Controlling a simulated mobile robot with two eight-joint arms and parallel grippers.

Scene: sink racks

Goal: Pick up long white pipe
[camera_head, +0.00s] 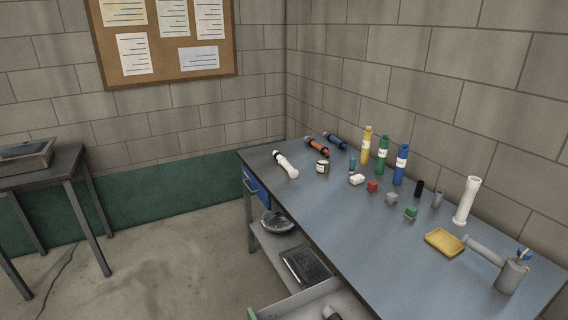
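A long white pipe (467,201) stands upright near the right end of the blue-grey bench, close to the wall. Another white pipe-like piece (285,164) lies on the bench near its far left corner, with a dark band near its far end. I cannot tell for certain which of the two is longer. Neither of my grippers shows in the head view, and nothing is seen touching either white piece.
The workbench (330,228) holds yellow, green and blue bottles (383,155), small blocks (411,213), a yellow tray (444,242) and a grey cup (512,276). An open drawer (322,302) juts out in front. The bench's front middle is clear.

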